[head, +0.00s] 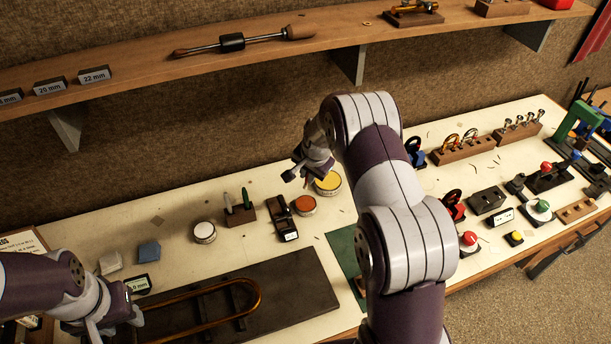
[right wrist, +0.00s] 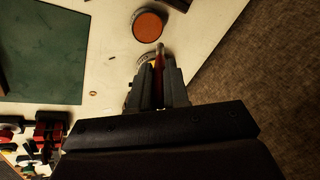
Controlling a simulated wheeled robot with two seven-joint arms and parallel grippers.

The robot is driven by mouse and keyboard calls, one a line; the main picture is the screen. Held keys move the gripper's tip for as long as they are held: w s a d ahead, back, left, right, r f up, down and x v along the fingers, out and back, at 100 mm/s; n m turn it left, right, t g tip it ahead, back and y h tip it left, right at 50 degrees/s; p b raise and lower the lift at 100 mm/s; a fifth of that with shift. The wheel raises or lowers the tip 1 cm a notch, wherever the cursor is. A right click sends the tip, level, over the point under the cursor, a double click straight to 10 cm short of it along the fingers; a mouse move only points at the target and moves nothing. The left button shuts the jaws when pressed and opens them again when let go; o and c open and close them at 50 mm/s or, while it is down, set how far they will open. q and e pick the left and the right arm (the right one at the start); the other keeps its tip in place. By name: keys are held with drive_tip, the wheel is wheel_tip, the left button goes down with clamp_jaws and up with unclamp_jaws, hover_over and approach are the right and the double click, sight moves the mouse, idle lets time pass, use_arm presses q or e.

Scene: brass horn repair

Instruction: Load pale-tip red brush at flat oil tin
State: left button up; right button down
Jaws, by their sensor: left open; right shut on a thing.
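My right gripper (head: 306,168) is shut on a red brush (right wrist: 158,65) with a pale tip, seen in the right wrist view. The brush reaches past the fingers over a tin with yellow contents, mostly hidden there behind brush and fingers. In the head view this yellow tin (head: 328,184) is just below and right of the gripper. A tin with orange contents (head: 304,205) stands beside it, and a tin with white contents (head: 204,232) further left. I cannot tell which is the oil tin, or whether the tip touches anything. My left gripper (head: 108,322) is open at lower left.
A dark board (head: 290,285) with a brass loop (head: 253,303) lies in front. Shelf (head: 150,61) overhangs the back. Several tools and blocks fill the right side.

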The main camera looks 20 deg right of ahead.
drive_tip(key=shift+d+f, duration=0.25)
drive_tip(key=shift+d, duration=0.15)
use_arm(q)
drive_tip(key=f+b, duration=0.4)
drive_tip(key=shift+w+d+f, duration=0.1)
drive_tip(key=shift+d+f, duration=0.1)
drive_tip(key=shift+d, duration=0.05)
use_arm(e)
wheel_tip(320, 180, down, 6)
drive_tip(key=shift+a+r, duration=0.15)
use_arm(q)
drive_tip(key=shift+a, duration=0.15)
use_arm(e)
drive_tip(key=shift+a, duration=0.15)
use_arm(q)
drive_tip(key=shift+f+b, duration=0.15)
drive_tip(key=shift+b, duration=0.15)
drive_tip(key=shift+f, duration=0.25)
use_arm(e)
drive_tip(key=shift+f, duration=0.55)
use_arm(q)
drive_tip(key=shift+r, duration=0.1)
use_arm(e)
drive_tip(key=shift+r, duration=0.1)
